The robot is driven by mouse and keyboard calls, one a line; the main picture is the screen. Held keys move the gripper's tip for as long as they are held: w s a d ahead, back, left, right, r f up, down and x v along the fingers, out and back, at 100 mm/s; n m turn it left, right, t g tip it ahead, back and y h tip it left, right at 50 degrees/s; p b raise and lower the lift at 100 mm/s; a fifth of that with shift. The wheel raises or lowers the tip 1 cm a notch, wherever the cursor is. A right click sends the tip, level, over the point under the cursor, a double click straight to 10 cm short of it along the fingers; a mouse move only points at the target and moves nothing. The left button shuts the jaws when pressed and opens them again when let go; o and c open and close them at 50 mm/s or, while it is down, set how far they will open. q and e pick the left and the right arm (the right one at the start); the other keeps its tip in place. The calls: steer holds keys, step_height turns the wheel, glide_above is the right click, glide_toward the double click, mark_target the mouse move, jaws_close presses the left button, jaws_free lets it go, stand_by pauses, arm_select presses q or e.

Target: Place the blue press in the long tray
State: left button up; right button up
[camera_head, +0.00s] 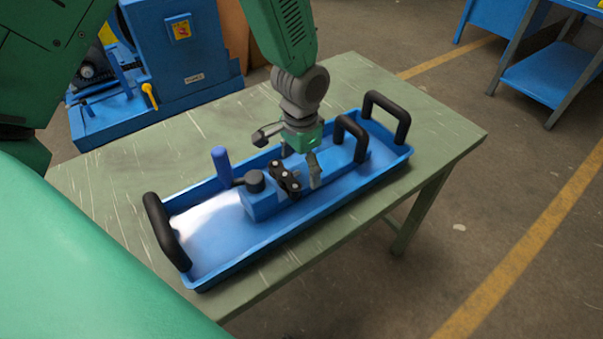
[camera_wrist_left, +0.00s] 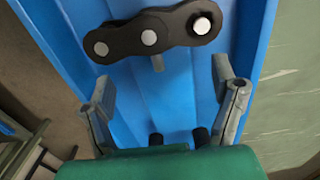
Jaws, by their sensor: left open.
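The long tray (camera_head: 205,240) is blue, with a black handle at each end, and stands on the green table. The blue press (camera_head: 262,205) is inside the tray, near its middle, with a black knob, an upright blue lever and a black handle. A black chain link (camera_head: 287,178) is on the press; it shows large in the left wrist view (camera_wrist_left: 150,38). My left gripper (camera_head: 302,168) is open over the press, close to the chain link. In the left wrist view its fingers (camera_wrist_left: 165,95) are apart with nothing between them. Whether they touch the press is unclear.
The scratched green table (camera_head: 110,190) has bare top around the tray. A blue machine (camera_head: 190,50) stands behind it at the left. A blue shelf bench (camera_head: 540,75) stands at the upper right. The floor (camera_head: 510,190) at the right is clear.

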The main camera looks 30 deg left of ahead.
mark_target(301, 176)
arm_select(q)
step_height(301, 176, up, 8)
steer(key=shift+r+p, duration=0.15)
steer(key=shift+p, duration=0.15)
stand_by(0.4)
